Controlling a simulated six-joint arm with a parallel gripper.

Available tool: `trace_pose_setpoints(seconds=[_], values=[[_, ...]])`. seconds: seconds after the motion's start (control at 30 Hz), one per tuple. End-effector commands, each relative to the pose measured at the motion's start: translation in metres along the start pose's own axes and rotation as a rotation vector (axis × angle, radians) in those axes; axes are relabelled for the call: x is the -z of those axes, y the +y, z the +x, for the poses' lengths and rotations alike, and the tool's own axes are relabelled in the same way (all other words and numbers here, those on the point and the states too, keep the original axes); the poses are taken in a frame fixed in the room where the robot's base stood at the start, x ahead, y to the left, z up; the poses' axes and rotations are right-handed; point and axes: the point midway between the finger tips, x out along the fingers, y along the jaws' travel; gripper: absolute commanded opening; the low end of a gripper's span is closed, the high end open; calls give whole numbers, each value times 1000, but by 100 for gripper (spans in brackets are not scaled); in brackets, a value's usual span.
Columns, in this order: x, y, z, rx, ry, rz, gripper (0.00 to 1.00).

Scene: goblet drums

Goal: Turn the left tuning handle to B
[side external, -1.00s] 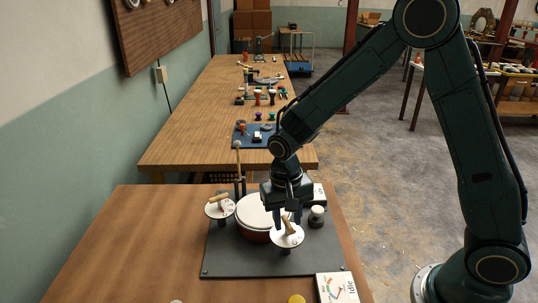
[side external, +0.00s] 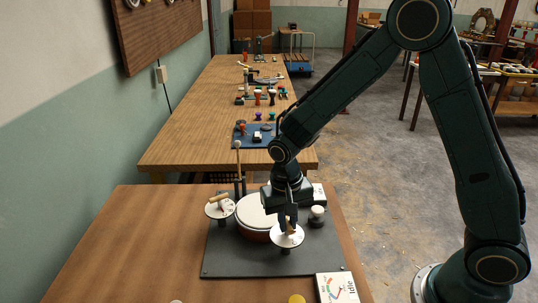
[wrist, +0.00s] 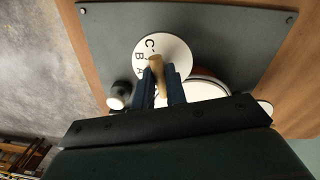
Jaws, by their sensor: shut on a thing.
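Two round white dials with wooden handles stand on a dark base plate (side external: 225,262) beside a goblet drum with a white head (side external: 249,214). One dial (side external: 220,213) is at the left in the side view, its wooden handle (side external: 217,199) free. The other dial (side external: 283,241) is nearer the front right. My gripper (side external: 289,228) points down over this nearer dial, shut on its wooden handle. In the wrist view the handle (wrist: 157,64) sits between my blue fingers (wrist: 161,88). The letters C, B and A show on the dial (wrist: 177,49); part of its face is hidden.
A black knob with a white top (side external: 317,213) stands just right of the gripper. A gauge card reading "Idle" (side external: 338,287) lies at the front right. A mallet (side external: 237,160) stands upright behind the drum. The table's left side (side external: 120,250) is clear.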

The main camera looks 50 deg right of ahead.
Motion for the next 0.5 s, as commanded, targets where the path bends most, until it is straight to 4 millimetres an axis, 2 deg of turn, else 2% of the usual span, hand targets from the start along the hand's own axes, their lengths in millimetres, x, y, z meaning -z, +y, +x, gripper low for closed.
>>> trace_pose_setpoints(seconds=[0.27, 0.5], values=[[1, 0, -1, 0, -5, 117, 0], [2, 0, -1, 1, -16, 288, 0]])
